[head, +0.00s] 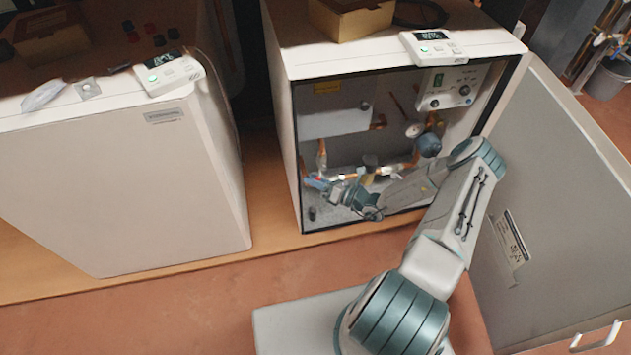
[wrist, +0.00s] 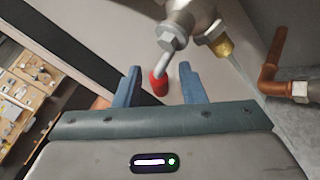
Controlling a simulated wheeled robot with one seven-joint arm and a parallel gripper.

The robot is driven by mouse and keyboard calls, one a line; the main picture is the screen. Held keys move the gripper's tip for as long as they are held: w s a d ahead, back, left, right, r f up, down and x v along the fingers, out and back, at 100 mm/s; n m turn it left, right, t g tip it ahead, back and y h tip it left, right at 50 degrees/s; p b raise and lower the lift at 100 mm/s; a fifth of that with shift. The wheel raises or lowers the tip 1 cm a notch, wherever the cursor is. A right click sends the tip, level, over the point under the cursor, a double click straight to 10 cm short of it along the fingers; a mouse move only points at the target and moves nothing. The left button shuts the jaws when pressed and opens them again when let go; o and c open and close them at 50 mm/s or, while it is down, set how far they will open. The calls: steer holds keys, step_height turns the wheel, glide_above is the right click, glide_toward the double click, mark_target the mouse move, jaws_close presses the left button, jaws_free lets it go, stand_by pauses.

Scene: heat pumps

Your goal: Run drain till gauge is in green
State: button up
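The drain valve is a metal fitting with a bent lever (wrist: 160,72) ending in a red grip (wrist: 158,84), seen in the wrist view. My gripper (wrist: 158,86) has its two blue fingers apart, one on each side of the red grip, with gaps showing on both sides. In the head view my gripper (head: 318,183) is inside the open cabinet, low at the left, by the copper pipes. My arm hides part of the cabinet's lower right.
The open heat pump cabinet (head: 290,55) has its door (head: 560,200) swung out to the right, beside my arm. A control panel (head: 452,88) is inside at top right. A closed white unit (head: 190,190) stands left. Copper pipe (wrist: 273,60) runs right of the valve.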

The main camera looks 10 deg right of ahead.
jaws_close()
steer(key=shift+a+t, duration=0.1)
steer(key=shift+t, duration=0.2)
steer(key=shift+a+r+m+t+y+b, duration=0.2)
steer(key=shift+m+t+y+b, duration=0.15)
steer(key=shift+m+b, duration=0.25)
steer(key=shift+a+r+m+t+y+b, duration=0.15)
steer(key=shift+m+t+y+b, duration=0.1)
steer(key=shift+m+t+b, duration=0.3)
steer(key=shift+r+m+t+y+b, duration=0.2)
steer(key=shift+r+m+t+b, duration=0.25)
steer(key=shift+m+t, duration=0.55)
steer(key=shift+r+m+t+y+b, duration=0.2)
steer(key=shift+r+m+t+b, duration=0.35)
steer(key=shift+m, duration=0.7)
steer(key=shift+t, duration=0.25)
jaws_free()
